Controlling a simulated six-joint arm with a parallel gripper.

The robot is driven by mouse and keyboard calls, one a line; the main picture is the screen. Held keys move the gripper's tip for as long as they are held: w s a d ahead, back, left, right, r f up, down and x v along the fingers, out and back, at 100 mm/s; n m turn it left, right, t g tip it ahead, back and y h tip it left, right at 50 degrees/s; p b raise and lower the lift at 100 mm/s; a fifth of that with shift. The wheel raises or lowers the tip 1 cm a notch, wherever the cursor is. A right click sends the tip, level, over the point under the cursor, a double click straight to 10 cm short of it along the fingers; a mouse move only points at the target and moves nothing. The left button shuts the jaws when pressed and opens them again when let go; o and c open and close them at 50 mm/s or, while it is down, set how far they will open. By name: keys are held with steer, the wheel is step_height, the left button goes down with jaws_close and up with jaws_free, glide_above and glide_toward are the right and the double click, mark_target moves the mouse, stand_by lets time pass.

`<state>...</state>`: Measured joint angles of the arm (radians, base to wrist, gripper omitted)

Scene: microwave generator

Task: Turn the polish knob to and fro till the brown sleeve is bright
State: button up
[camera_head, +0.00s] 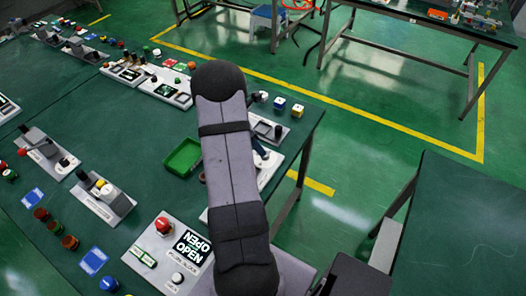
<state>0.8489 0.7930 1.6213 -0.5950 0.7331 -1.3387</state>
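My arm crosses the middle of the view and hides much of the bench behind it; I cannot make out my gripper. A pale panel (268,172) shows at the arm's right side, with a dark piece on it that I cannot identify. Small brown-red round parts (70,242) stand on the bench at the lower left, near a green one (54,228); I cannot tell whether one is the brown sleeve. I cannot pick out the polish knob; it may be behind my arm.
A green tray (183,158) lies left of my arm. A panel with a red button (163,225) and an OPEN sign stands below it. Yellow and blue cubes (279,104) sit near the bench's right end. Several other devices line the bench. A second table (465,225) at right is bare.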

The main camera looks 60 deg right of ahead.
steer(key=shift+p+x, duration=0.9)
steer(key=shift+x, duration=2.35)
steer(key=c, duration=1.1)
